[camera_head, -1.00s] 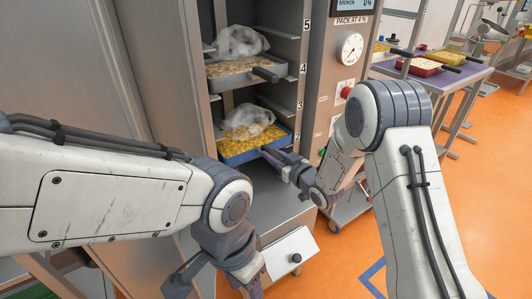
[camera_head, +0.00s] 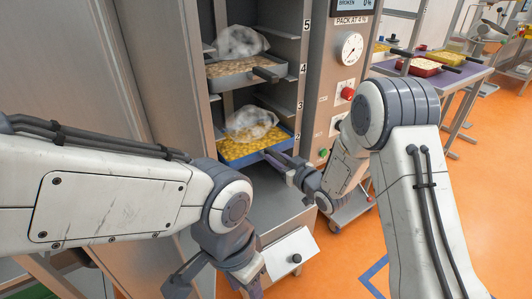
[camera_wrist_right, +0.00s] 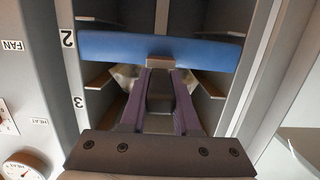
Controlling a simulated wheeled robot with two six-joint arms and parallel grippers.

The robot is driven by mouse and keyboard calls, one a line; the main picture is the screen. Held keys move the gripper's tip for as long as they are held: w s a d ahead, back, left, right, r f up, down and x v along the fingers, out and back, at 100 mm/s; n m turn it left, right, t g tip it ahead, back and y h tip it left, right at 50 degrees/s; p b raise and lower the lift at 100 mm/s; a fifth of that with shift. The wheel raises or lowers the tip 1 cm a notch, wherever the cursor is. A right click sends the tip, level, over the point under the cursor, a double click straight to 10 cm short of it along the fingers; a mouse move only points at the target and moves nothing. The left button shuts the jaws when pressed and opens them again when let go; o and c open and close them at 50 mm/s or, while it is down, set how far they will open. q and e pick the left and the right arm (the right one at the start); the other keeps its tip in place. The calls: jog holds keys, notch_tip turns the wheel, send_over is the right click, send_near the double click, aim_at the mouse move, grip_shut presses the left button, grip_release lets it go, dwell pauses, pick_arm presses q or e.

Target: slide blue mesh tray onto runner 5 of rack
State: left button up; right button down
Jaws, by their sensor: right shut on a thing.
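The blue mesh tray (camera_head: 244,159) holds yellow pieces and a clear plastic bag. In the head view it is at the rack's opening, about level with label 2. Its blue front (camera_wrist_right: 155,48) spans the opening in the right wrist view. My right gripper (camera_head: 274,158) is shut on the tray's dark handle (camera_wrist_right: 160,92), a finger on each side. The rack (camera_head: 290,88) has side runners labelled 2 to 5. The runner at label 5 (camera_head: 287,35) shows no tray on its visible part. My left gripper (camera_head: 252,287) is cut off at the bottom edge; its jaw opening is unclear.
A grey tray (camera_head: 230,75) with a dark handle and a bag sits above, near label 4. A panel with a gauge (camera_head: 349,48) and red button stands right of the opening. A purple table (camera_head: 440,82) with trays stands farther right.

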jog(key=f+p+v, duration=0.2)
jog(key=p+v, duration=0.5)
jog(key=v, duration=0.9)
jog(key=shift+s+d, duration=0.2)
dwell(0.4)
jog(key=shift+f, duration=0.1)
